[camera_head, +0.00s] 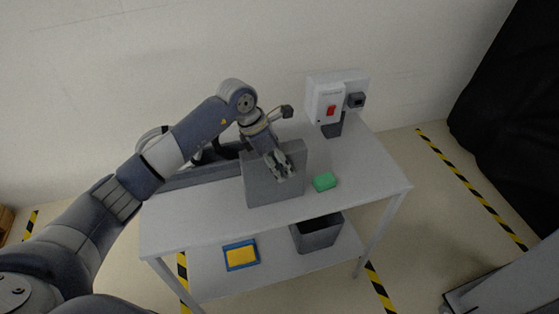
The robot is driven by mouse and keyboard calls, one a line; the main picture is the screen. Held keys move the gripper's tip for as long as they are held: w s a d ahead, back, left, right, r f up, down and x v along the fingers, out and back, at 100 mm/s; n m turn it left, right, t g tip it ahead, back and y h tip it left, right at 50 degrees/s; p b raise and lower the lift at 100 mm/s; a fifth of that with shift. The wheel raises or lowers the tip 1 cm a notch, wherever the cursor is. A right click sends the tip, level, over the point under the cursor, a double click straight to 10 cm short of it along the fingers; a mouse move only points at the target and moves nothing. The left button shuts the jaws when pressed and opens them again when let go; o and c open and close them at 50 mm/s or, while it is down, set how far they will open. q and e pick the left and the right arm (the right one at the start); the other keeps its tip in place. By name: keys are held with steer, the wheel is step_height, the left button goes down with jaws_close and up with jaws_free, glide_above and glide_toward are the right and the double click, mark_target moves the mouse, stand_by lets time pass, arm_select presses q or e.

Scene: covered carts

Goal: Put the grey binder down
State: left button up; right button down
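The grey binder (259,188) is upright above the front middle of the white table (190,222). I cannot tell whether its lower edge touches the table top. My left gripper (283,172) reaches down from above, over the upper right part of the binder. Its fingers overlap the binder and look closed on it, though the contact is partly hidden. My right gripper is not in view.
A green block (325,182) lies just right of the binder. A white box with a red switch (331,111) stands at the back right. The lower shelf holds a dark bin (319,235) and a blue-and-yellow item (241,256). The table's left front is clear.

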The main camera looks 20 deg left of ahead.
arm_select(q)
steer(key=shift+r, duration=0.15)
steer(key=b+v, duration=0.2)
steer(key=v, duration=1)
stand_by(0.3)
